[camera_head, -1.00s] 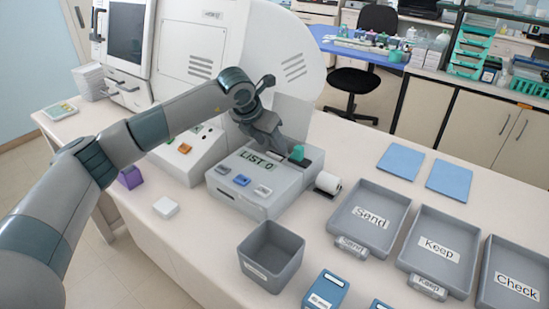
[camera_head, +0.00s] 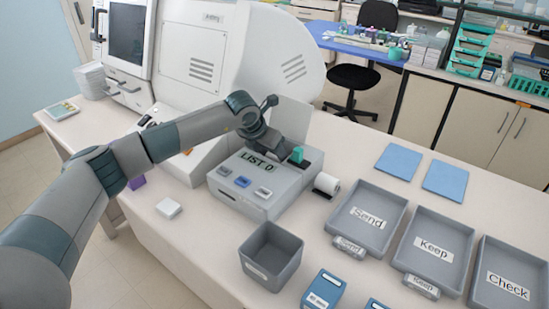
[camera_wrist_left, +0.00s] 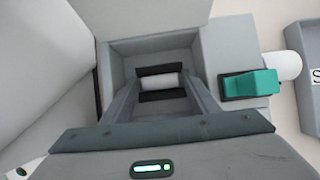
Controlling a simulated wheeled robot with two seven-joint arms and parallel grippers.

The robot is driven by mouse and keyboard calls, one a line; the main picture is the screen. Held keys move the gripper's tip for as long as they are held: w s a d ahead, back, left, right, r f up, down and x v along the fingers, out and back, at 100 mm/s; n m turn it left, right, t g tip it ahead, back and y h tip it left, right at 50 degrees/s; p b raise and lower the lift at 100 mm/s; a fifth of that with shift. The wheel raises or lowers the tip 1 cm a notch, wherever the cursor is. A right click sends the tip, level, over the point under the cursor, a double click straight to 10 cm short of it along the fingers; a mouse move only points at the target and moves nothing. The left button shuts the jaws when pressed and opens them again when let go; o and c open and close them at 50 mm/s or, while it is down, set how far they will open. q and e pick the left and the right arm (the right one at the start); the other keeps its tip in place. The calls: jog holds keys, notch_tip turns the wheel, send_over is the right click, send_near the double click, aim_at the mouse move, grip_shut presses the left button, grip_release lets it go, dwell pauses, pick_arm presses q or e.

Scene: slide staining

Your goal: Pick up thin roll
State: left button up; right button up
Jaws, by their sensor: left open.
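A thin white roll (camera_wrist_left: 160,82) lies across the bottom of a square recess in the grey list printer (camera_head: 245,200), between dark strips. My left gripper (camera_wrist_left: 163,88) is open above it, its two fingers reaching down into the recess on the roll's left and right sides. I cannot tell whether they touch the roll. In the head view my left gripper (camera_head: 268,143) is over the printer's back part and hides the recess. A thicker white roll (camera_head: 327,184) stands on the table at the printer's right side; it also shows in the left wrist view (camera_wrist_left: 287,66). My right gripper is not in view.
A green lever piece (camera_head: 297,155) is on the printer, right of the recess. Grey trays marked Send (camera_head: 340,224), Keep (camera_head: 440,225) and Check (camera_head: 478,270) lie right. An empty grey bin (camera_head: 262,262) stands in front. A large white machine (camera_head: 200,50) stands behind.

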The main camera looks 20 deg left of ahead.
aim_at(273, 158)
pick_arm(q)
jog(key=shift+c, duration=0.2)
jog(key=c, duration=0.7)
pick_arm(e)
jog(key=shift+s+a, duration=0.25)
pick_arm(q)
jog(key=shift+r, duration=0.15)
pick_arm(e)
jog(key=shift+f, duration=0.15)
